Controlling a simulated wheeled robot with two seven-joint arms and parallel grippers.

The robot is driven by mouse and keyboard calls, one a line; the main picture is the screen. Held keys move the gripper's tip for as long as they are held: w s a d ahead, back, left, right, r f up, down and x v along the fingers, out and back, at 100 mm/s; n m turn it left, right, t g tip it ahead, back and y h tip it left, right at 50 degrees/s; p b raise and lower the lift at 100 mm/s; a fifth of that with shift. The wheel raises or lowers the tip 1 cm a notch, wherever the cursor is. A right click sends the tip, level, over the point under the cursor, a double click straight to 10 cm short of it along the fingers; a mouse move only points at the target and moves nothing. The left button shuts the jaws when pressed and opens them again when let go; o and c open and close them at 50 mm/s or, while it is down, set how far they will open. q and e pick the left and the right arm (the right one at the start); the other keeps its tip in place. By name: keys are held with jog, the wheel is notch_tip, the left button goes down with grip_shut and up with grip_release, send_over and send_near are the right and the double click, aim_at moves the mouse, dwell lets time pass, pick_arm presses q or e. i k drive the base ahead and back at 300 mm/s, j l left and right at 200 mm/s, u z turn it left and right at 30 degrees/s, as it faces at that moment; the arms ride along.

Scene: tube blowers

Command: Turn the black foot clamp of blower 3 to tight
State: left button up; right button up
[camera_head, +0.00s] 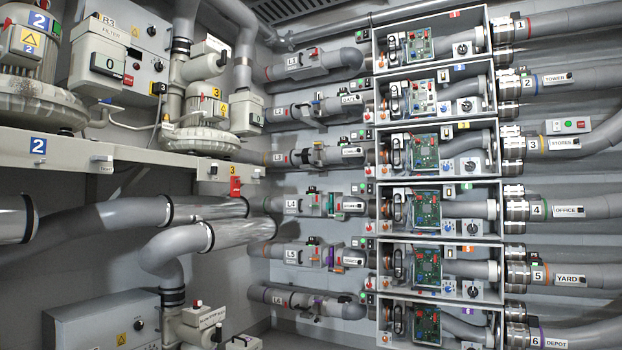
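Blower 3 (203,140) is a pale rounded machine with a yellow 3 plate, standing on the grey shelf at left of centre. Neither of my grippers is in view.
Blower 2 (35,100) stands on the same shelf (130,152) at far left. The filter box (98,60) is behind, between the blowers. Large metal-sleeved hoses (205,208) run below the shelf. Stacked open circuit boxes (435,205) and labelled pipes (575,212) fill the right side.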

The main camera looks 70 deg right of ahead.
aim_at(213, 170)
jog(key=z, duration=1.85)
